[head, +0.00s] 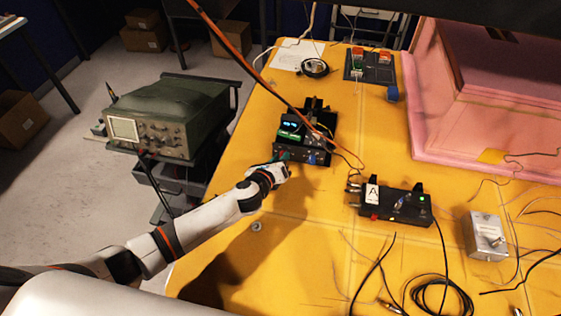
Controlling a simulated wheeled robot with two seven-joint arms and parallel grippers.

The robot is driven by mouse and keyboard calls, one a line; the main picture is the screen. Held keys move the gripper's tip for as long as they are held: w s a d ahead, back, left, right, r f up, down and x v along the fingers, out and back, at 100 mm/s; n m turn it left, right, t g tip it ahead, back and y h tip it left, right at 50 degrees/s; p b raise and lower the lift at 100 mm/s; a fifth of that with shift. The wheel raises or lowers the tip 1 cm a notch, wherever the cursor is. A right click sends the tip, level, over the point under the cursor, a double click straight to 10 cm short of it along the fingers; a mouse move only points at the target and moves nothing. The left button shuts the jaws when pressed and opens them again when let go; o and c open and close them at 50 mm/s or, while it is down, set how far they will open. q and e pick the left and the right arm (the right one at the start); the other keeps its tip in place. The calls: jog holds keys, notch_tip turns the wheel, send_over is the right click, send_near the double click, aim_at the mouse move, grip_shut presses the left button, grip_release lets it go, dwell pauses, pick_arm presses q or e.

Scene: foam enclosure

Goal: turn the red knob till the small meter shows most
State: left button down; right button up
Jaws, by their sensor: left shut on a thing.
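A black instrument (318,149) with small lit green and blue displays (290,130) stands on the yellow table. Its front panel carries a blue knob (312,158) to the right of my gripper. My left gripper (281,166) reaches in from the left and is shut at the panel's lower left. The thing between its fingers is hidden; from its place on the panel I take it to be the red knob. The reading on the displays is too small to make out. My right gripper is not in view.
A black box labelled A (400,205), with a small red part and a green light, stands to the right. A grey metal box (485,236) and loose cables lie further right. A green oscilloscope (165,115) sits on a cart to the left. Pink foam (470,100) borders the back right.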

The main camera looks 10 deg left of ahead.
pick_arm(q)
jog(key=shift+s+a+f+n+h+b, duration=0.15)
jog(key=shift+n+h+b, duration=0.1)
jog(key=shift+n+b, duration=0.3)
jog(key=shift+w+d+f+n+h+b, duration=0.1)
jog(key=shift+n+h+b, duration=0.15)
jog(key=shift+n+b, duration=0.25)
jog(key=shift+t, duration=0.3)
jog(key=c, duration=1.3)
grip_release()
jog(key=shift+r, duration=0.15)
jog(key=shift+o, duration=0.2)
jog(key=b+v, duration=0.1)
jog(key=v, duration=1)
jog(key=shift+a, duration=0.2)
jog(key=shift+s+a+r, duration=0.1)
jog(key=shift+s, duration=0.35)
